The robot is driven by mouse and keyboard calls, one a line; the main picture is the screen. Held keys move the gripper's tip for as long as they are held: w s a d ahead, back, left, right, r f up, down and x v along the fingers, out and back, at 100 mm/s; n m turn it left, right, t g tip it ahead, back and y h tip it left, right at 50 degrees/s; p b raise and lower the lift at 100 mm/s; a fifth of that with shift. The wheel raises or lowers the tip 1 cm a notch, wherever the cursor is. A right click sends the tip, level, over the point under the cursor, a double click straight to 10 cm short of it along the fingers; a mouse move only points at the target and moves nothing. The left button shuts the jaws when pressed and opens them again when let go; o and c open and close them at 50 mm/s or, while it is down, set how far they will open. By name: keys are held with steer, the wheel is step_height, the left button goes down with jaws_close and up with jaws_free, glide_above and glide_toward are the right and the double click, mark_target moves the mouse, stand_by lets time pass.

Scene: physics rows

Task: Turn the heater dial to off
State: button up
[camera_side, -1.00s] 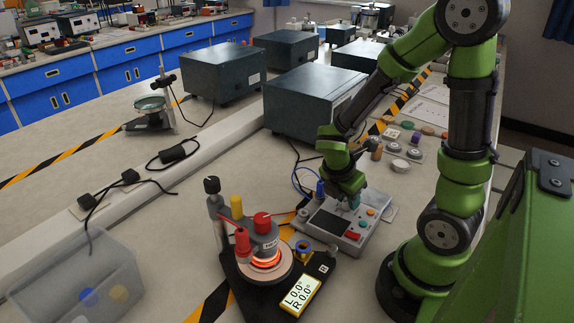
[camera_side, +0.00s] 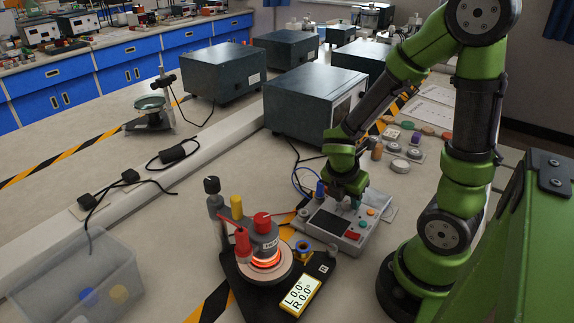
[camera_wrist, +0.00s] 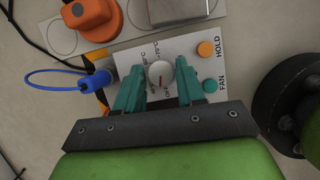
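The heater dial (camera_wrist: 160,75) is a pale round knob with a red mark on the white face of the control box (camera_wrist: 135,57). Temperature marks and what looks like OFF are printed around it; the red mark appears to point down toward that OFF print, but it is small. My gripper (camera_wrist: 160,80) has its teal fingers apart, one on each side of the dial, with visible gaps. In the side view my gripper (camera_side: 355,203) is low over the control box (camera_side: 325,222), and the dial is hidden there.
An orange HOLD button (camera_wrist: 206,48) and a green FAN button (camera_wrist: 210,86) sit right of the dial. A blue plug with cable (camera_wrist: 98,80) is at the box's left. A stand with a glowing ring (camera_side: 266,260) is in front.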

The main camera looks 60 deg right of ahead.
steer(key=shift+o, duration=1.4)
steer(key=shift+r, duration=0.1)
steer(key=v, duration=1.6)
steer(key=shift+r, duration=0.35)
